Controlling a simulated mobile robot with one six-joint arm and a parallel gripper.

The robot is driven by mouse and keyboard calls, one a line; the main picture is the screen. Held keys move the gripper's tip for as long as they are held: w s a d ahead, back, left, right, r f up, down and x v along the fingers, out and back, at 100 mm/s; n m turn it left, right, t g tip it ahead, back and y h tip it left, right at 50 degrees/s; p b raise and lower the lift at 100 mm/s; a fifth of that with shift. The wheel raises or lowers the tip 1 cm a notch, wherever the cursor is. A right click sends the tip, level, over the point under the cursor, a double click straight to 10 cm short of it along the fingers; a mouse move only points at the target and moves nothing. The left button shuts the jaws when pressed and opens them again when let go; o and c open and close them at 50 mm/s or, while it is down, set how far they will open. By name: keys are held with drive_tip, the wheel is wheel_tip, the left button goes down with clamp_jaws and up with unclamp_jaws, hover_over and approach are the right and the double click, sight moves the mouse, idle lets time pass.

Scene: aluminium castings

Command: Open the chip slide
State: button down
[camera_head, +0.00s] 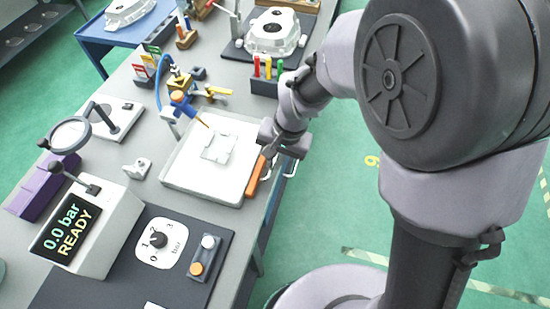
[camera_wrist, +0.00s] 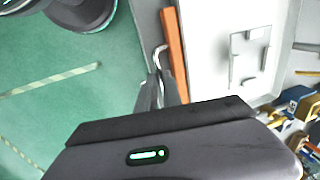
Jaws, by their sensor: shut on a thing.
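The chip slide shows as an orange bar (camera_head: 255,177) along the right edge of a white tray (camera_head: 178,166). It also shows in the wrist view (camera_wrist: 174,52), with a thin metal loop handle (camera_wrist: 158,52) on its outer side. My gripper (camera_head: 283,150) is at the table's right edge, beside the bar. In the wrist view its fingers (camera_wrist: 160,82) are shut on the handle. The bar lies close against the tray wall. The grasped part of the handle is partly hidden between the fingers.
Inside the tray lies a pale square frame (camera_head: 218,148). A blue-and-orange nozzle (camera_head: 185,105) hangs over its back edge. A pressure box (camera_head: 85,225) reads 0.0 bar READY. A dial panel (camera_head: 160,243) stands at the front. Green floor right of the table is open.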

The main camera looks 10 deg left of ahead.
drive_tip(key=d, duration=0.6)
drive_tip(key=shift+s+d+b, duration=0.25)
drive_tip(key=shift+d+b, duration=0.05)
drive_tip(key=shift+b, duration=0.15)
drive_tip(key=c, duration=1.5)
unclamp_jaws()
drive_tip(key=d+r+p, duration=0.3)
drive_tip(key=r+p, duration=0.4)
drive_tip(key=r, duration=1)
drive_tip(key=shift+s+d+p, duration=0.15)
drive_tip(key=shift+d+p, duration=0.05)
drive_tip(key=shift+p, duration=0.1)
